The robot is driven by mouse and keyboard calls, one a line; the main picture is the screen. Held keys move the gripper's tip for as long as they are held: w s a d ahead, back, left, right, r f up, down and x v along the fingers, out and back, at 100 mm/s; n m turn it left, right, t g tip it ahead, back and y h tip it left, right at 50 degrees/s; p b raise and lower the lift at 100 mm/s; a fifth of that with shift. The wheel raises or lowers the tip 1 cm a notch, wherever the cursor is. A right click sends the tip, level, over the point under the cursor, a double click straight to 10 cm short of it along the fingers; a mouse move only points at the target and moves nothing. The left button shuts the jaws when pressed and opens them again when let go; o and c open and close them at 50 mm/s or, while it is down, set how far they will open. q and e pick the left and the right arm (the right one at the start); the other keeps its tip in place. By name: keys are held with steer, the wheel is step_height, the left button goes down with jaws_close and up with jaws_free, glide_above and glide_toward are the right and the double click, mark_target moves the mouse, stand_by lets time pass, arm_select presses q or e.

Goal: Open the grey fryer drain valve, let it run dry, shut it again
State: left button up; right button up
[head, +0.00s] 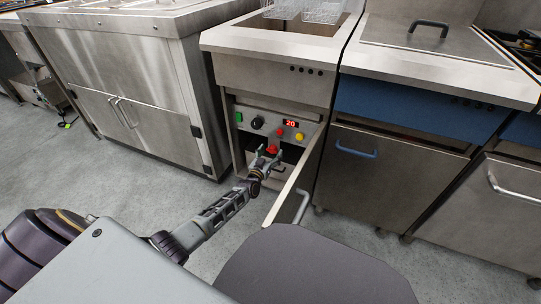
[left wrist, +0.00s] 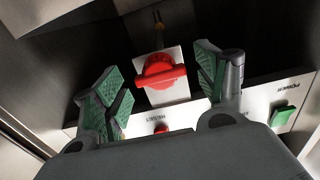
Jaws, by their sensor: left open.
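The grey fryer (head: 270,74) stands with its cabinet door (head: 297,178) swung open. Inside is a red drain valve handle (head: 272,149), below the control panel. The left wrist view shows the red handle (left wrist: 161,71) as a round knob with a crossbar, on a pale plate. The bar lies nearly crosswise in that picture. My left gripper (head: 267,156) reaches into the cabinet at the handle. Its green-padded fingers (left wrist: 162,82) are open, one on each side of the handle, with gaps visible. I see no oil running. My right gripper is not in view.
The control panel (head: 277,124) has a black knob, coloured buttons and a red "20" display. The open door stands close to the right of my left arm. A blue-trimmed fryer (head: 400,110) is on the right, a steel cabinet (head: 135,85) on the left. Floor between is clear.

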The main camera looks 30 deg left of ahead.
arm_select(q)
steer(key=shift+w, duration=0.1)
steer(key=shift+c, duration=0.3)
steer(key=c, duration=1)
steer(key=shift+o, duration=0.2)
